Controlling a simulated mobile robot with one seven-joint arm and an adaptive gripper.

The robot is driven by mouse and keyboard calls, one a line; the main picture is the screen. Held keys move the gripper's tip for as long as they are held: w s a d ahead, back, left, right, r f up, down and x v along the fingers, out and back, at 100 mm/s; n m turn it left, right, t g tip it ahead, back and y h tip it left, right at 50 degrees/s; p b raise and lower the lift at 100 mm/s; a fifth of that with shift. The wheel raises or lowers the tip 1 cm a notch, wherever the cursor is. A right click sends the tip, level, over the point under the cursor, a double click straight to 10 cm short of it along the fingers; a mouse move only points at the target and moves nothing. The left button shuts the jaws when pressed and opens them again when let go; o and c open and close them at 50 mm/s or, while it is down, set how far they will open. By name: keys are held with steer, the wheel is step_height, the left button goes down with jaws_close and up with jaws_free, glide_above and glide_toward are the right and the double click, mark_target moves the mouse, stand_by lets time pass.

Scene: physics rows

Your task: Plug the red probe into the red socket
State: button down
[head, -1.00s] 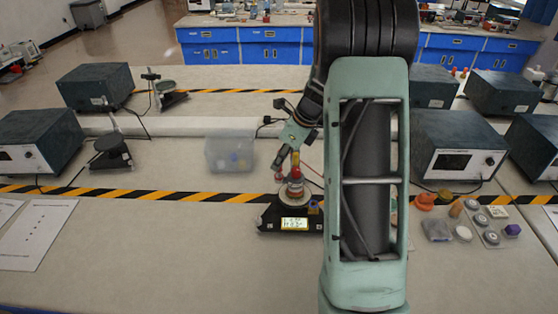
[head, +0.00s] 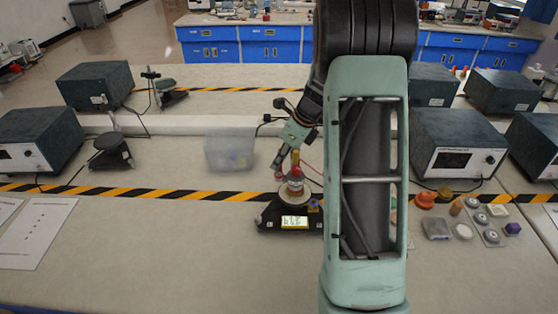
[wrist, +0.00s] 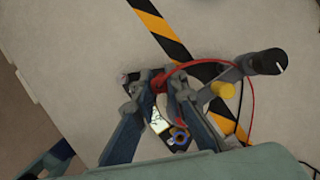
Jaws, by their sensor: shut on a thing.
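My gripper (head: 281,168) is above the left side of a small dark instrument with a lit display (head: 294,222) on the bench. In the wrist view, my gripper (wrist: 160,82) is shut on the red probe (wrist: 158,78), with a red cable curving away to the right. The probe's red end (head: 278,177) also shows just below my fingertips in the head view. I cannot make out the red socket clearly; my fingers cover part of the instrument.
A clear bin (head: 230,152) stands behind and left of the instrument. A dark cylinder (wrist: 267,62) rises near the yellow plug. Small knobs and parts (head: 480,222) lie at the right. Grey boxes (head: 35,140) stand at the sides.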

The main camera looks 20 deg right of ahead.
steer(key=shift+f+b, duration=0.5)
steer(key=shift+f, duration=0.4)
stand_by(0.5)
steer(key=c, duration=1.9)
jaws_free()
steer(key=shift+o, duration=0.7)
steer(key=shift+o, duration=0.7)
steer(key=shift+r+p, duration=3.05)
steer(key=shift+r, duration=0.75)
steer(key=shift+w, duration=0.1)
